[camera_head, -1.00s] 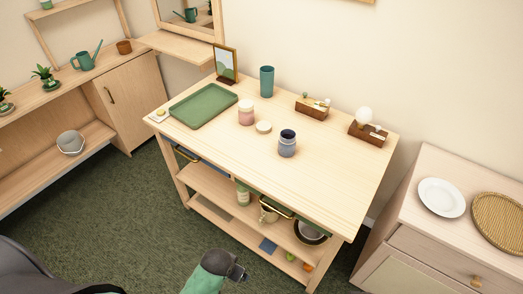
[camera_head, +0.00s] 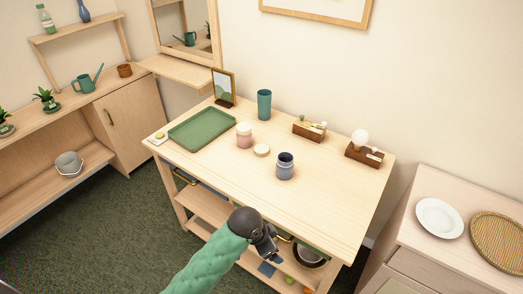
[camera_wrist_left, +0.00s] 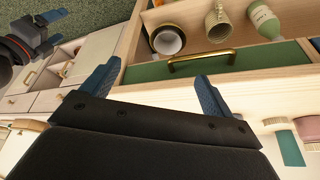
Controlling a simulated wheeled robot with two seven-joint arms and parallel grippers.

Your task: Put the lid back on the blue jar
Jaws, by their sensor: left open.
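The blue jar (camera_head: 285,168) stands upright and open on the wooden table (camera_head: 325,190), its dark mouth showing. A pale round lid (camera_head: 261,150) lies flat on the table, behind and left of it, apart from it. My left gripper (camera_head: 272,252) is in front of the table's front edge, below the jar in the picture. In the left wrist view its two blue fingers (camera_wrist_left: 157,72) are spread with nothing between them. My right gripper (camera_wrist_left: 40,48) shows only at the upper left of the left wrist view, its fingers apart and empty.
A pink jar with a white lid (camera_head: 244,135) stands beside the loose lid. A green tray (camera_head: 202,128), teal cup (camera_head: 264,104) and two wooden holders (camera_head: 309,129) stand around. A brass handle (camera_wrist_left: 200,60) lies ahead of my left fingers. The table's front right is clear.

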